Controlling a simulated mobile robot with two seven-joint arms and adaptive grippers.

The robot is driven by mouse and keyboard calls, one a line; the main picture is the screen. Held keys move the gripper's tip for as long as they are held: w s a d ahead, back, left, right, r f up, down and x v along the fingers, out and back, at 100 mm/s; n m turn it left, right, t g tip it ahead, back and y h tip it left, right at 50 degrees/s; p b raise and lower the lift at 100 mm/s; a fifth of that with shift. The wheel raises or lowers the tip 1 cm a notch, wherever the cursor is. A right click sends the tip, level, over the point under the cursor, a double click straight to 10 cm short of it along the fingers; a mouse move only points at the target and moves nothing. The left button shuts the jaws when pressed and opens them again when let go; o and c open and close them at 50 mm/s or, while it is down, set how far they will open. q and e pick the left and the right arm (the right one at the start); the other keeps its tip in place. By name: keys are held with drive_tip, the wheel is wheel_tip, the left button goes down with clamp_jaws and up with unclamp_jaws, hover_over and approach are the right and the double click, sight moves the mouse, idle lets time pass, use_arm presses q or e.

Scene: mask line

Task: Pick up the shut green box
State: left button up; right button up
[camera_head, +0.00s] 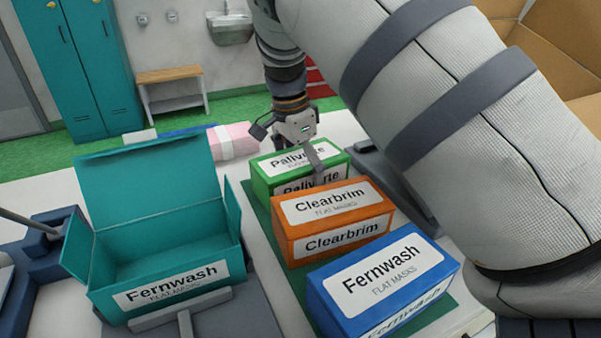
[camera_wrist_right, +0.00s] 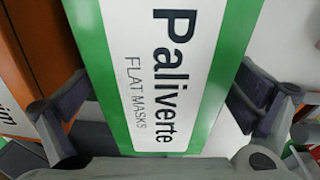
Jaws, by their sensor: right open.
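The shut green box (camera_head: 259,181), labelled Paliverte, stands at the far end of a row of boxes in the head view. My right gripper (camera_head: 308,160) is over it, pointing down, with one finger in front of its label. In the right wrist view the green box (camera_wrist_right: 98,60) lies between the two spread fingers of my right gripper (camera_wrist_right: 165,100), one on either side. The gripper is open; whether a finger touches the box I cannot tell. The arm's wrist hides part of the area behind the box. My left gripper is not in view.
A shut orange Clearbrim box (camera_head: 374,215) stands close in front of the green one, then a blue Fernwash box (camera_head: 318,295). An open, empty teal Fernwash box (camera_head: 108,262) stands left on a grey fixture. A pink package (camera_head: 233,140) lies behind. A cardboard carton (camera_head: 568,50) is upper right.

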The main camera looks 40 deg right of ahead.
drive_tip(key=shift+d+f, duration=0.25)
drive_tip(key=shift+f, duration=0.9)
drive_tip(key=c, duration=1.3)
